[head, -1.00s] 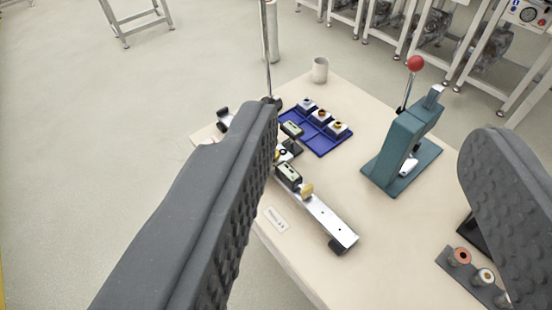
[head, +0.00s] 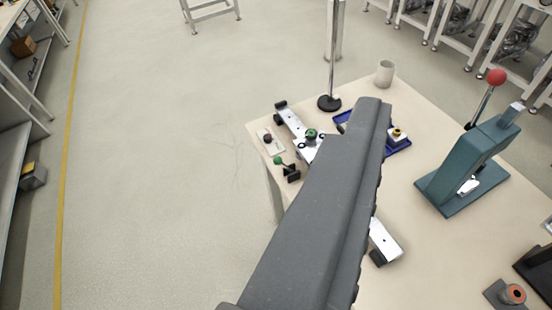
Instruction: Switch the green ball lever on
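A small lever with a green ball (head: 278,160) stands at the table's near left edge in the head view. Its ball leans to the left of its dark base (head: 292,174). I see one grey finger of my gripper (head: 368,112), large in the foreground. It is to the right of the lever and apart from it, with its ridged pad facing right. The other finger is outside the picture. No finger shows in the wide space to the right of the pad, and the gripper looks open and empty.
A metal rail with a dark green knob (head: 311,134) lies partly behind my finger. A pole on a black base (head: 329,102), a blue tray (head: 398,147), a cup (head: 385,73) and a teal press with a red ball (head: 497,76) stand on the table.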

